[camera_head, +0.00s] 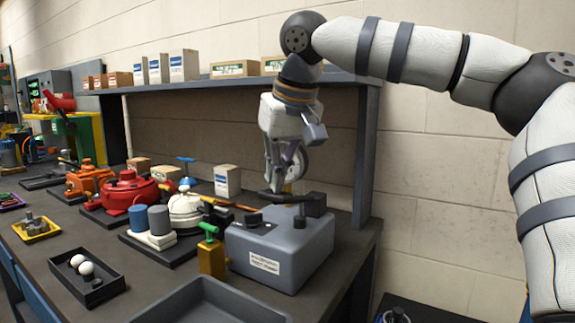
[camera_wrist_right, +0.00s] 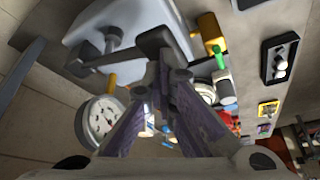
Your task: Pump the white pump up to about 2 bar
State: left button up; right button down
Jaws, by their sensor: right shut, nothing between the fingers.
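The unit with a lever and gauge looks like the pump. It is a pale grey box (camera_head: 280,250) at the bench's right end, also in the wrist view (camera_wrist_right: 125,25). A black lever (camera_head: 290,198) lies across its top; its block end also shows in the wrist view (camera_wrist_right: 154,40). A round white-faced gauge (camera_wrist_right: 101,122) stands behind it; my gripper partly covers the gauge (camera_head: 296,165) in the head view. Its reading is too small to tell. My right gripper (camera_head: 277,188) is shut and empty, pointing down at the lever; I cannot tell whether they touch. My left gripper is out of view.
A white domed device (camera_head: 184,204) with an orange bar stands left of the box. A yellow block with a green handle (camera_head: 211,250) stands close in front. A red device (camera_head: 128,190) is farther left. A shelf (camera_head: 225,84) runs behind. A grey tray (camera_head: 210,305) lies in front.

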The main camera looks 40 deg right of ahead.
jog(key=shift+f, duration=1.3)
jog(key=shift+r, duration=1.3)
notch_tip(320, 180, up, 5)
